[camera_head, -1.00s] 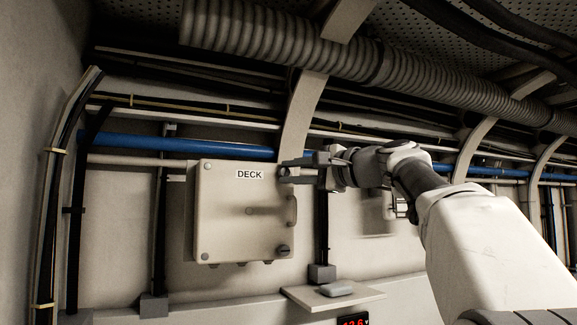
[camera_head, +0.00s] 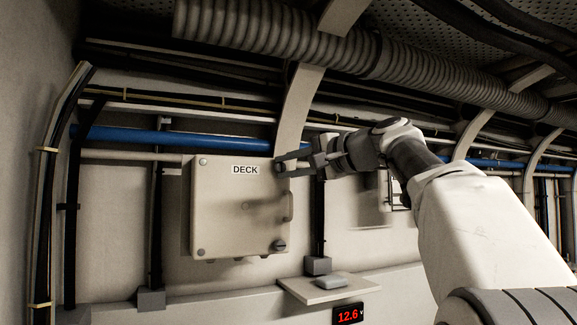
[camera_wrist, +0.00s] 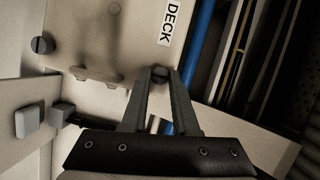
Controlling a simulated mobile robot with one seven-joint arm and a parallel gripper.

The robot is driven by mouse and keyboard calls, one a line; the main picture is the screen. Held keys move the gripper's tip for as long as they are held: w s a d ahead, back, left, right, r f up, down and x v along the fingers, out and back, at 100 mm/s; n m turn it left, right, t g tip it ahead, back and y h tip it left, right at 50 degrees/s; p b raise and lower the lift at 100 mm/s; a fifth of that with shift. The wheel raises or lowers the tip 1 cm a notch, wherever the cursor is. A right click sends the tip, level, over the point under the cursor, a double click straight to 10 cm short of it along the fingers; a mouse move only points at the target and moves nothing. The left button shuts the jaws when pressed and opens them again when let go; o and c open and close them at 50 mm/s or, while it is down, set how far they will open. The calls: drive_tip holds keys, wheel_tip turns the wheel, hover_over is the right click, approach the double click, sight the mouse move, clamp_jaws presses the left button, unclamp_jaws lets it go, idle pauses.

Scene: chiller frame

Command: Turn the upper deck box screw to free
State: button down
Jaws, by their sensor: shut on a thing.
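The beige deck box (camera_head: 222,215) with its DECK label hangs on the wall in the head view. Its upper right screw (camera_wrist: 160,73) shows as a dark round head between my fingertips in the wrist view. My gripper (camera_head: 281,165) reaches in from the right at that corner and is shut on the screw. The fingers also fill the middle of the wrist view (camera_wrist: 160,78). The lower right screw (camera_head: 279,246) is a dark slotted knob, also seen in the wrist view (camera_wrist: 42,45). The box lid looks closed.
A handle (camera_head: 289,207) stands out from the box's right side. Below right are a small shelf (camera_head: 300,294) with a grey object (camera_head: 330,282) and a red 12.6 display (camera_head: 348,316). A blue pipe (camera_head: 130,136) and cables run behind. A ribbed duct (camera_head: 260,30) passes overhead.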

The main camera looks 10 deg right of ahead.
drive_tip(key=c, duration=0.7)
unclamp_jaws()
drive_tip(key=b+v, duration=0.2)
drive_tip(key=v, duration=1.5)
drive_tip(key=shift+s+d+b, duration=0.15)
drive_tip(key=shift+b, duration=0.15)
